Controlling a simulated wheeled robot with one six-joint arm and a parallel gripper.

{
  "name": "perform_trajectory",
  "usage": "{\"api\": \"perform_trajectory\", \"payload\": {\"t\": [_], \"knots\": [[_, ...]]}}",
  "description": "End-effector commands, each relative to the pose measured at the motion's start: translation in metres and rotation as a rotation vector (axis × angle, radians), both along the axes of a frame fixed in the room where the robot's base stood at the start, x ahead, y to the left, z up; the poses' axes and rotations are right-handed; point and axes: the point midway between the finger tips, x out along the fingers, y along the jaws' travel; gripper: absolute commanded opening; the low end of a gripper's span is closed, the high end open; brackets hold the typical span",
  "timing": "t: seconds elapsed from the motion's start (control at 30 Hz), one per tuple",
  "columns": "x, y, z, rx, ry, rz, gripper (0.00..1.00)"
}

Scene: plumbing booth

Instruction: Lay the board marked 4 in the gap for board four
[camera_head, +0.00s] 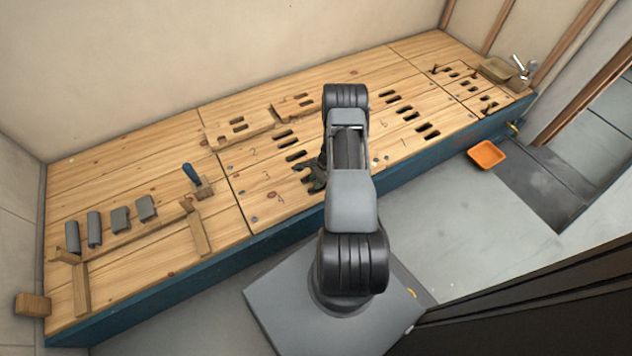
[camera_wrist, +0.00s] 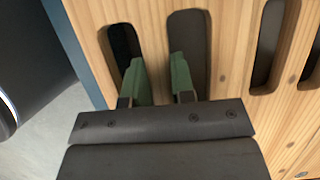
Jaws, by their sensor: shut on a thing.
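The board marked 4 (camera_head: 283,208) is at the front edge of the wooden bench top, left of my gripper. My gripper (camera_head: 316,178) is low over the slots at that board. In the wrist view my gripper (camera_wrist: 157,62) has its two green fingers at two long slots, one on each side of a narrow wood strip (camera_wrist: 153,40). It is shut on that strip. I cannot tell whether the board is raised, and no empty gap for board four is clearly visible.
Boards marked 2 (camera_head: 253,152) and 3 (camera_head: 267,177) lie behind. Grey blocks (camera_head: 120,218), a blue-handled tool (camera_head: 191,174) and wooden strips (camera_head: 199,234) occupy the left bench. An orange tray (camera_head: 486,154) is on the floor, right. A blue panel (camera_head: 280,230) faces the bench's front.

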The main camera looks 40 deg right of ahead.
Motion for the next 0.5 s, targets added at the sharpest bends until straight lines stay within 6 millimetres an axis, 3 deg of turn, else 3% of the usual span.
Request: {"api": "perform_trajectory", "payload": {"t": [0.5], "knots": [[0.001,0.000,-0.015,0.000,-0.001,0.000,0.00]]}}
